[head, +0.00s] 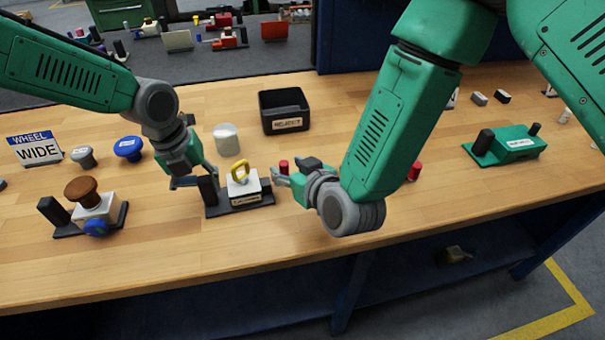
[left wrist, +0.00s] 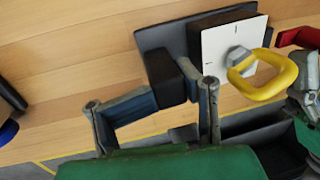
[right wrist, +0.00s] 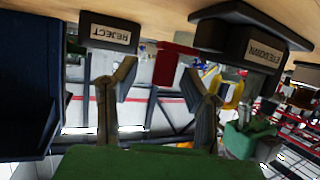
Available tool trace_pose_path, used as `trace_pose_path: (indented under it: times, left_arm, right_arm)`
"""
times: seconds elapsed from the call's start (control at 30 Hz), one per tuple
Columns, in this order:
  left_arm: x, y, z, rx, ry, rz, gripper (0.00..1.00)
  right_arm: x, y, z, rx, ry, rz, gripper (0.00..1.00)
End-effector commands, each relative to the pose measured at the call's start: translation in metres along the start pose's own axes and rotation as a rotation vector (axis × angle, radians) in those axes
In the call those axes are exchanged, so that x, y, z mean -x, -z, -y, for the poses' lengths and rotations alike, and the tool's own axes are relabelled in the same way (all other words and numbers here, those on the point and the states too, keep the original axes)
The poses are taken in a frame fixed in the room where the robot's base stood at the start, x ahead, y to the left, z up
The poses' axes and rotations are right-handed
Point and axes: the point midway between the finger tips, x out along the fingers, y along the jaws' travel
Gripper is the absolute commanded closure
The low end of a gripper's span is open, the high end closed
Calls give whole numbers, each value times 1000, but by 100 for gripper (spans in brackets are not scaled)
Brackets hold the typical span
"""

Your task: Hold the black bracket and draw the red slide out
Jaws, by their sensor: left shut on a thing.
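The fixture has a black base (head: 240,208), a black upright bracket (head: 208,190) at its left end and a white block (head: 244,188) with a yellow handle (head: 240,171). My left gripper (head: 194,180) is shut on the bracket; the bracket also shows in the left wrist view (left wrist: 166,77). A red piece (head: 283,167) shows right of the white block, partly behind my right gripper; whether it joins the block is unclear. It also shows in the right wrist view (right wrist: 175,63). My right gripper (head: 290,180) is open, its fingers apart, right of the fixture.
A black REJECT bin (head: 284,122) and a pale cylinder (head: 226,138) stand behind the fixture. A brown-knobbed fixture (head: 94,206) and a WHEEL WIDE sign (head: 36,150) are at left. A green fixture (head: 505,146) is at right. The table front is clear.

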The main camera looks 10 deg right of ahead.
Motion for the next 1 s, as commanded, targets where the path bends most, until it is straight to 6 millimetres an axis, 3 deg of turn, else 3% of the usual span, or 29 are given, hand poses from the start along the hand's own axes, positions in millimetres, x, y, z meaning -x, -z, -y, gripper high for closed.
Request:
trace_pose_path:
  times: [0.3,0.5,1.0]
  left_arm:
    - [-2,1,-1,-1,-3,-3,100]
    - [-2,1,-1,-1,-3,-3,100]
    - [-2,1,-1,-1,-3,-3,100]
  right_arm:
    - [68,0,0,1,0,1,61]
    - [96,0,-1,0,-1,1,61]
    - [104,0,-1,-1,-2,-1,61]
